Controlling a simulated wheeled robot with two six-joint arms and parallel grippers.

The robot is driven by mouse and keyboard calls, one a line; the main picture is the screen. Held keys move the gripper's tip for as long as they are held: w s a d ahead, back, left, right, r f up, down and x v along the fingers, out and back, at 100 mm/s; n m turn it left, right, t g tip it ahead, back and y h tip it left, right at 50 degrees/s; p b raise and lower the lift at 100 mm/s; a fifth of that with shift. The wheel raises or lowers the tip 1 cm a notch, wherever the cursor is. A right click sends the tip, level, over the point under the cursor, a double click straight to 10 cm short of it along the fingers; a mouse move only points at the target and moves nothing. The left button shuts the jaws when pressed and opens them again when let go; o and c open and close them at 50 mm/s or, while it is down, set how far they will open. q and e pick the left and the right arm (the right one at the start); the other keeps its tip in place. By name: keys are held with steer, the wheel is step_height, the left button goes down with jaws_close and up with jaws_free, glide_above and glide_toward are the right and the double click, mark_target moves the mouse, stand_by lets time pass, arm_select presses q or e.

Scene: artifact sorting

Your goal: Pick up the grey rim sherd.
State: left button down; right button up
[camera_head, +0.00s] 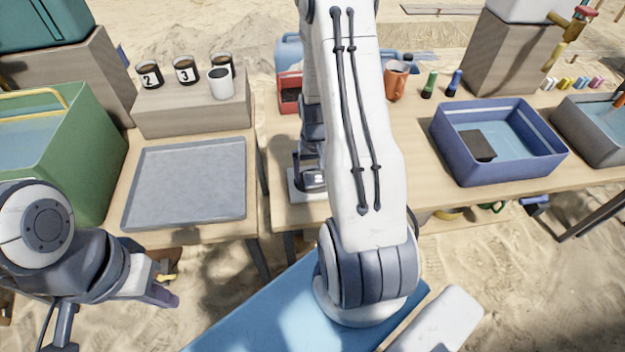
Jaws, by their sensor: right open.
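I cannot make out the grey rim sherd for certain. My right gripper (311,178) points down over the table, left of my large white arm link, which hides part of it. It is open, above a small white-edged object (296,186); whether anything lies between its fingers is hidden. My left gripper (160,293) is low at the left, in front of the table and apart from it; its jaws are not clear. A grey tray (190,183) on the left table is empty. A dark flat piece (477,145) lies in the blue basin (512,175).
Numbered cups (150,75) and a white mug (221,84) stand on a wooden block (190,110) behind the tray. A green crate (75,160) stands far left. An orange mug (396,80) stands behind my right arm. A grey basin (590,130) is far right.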

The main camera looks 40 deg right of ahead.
steer(key=c, duration=1.4)
steer(key=shift+r, duration=0.1)
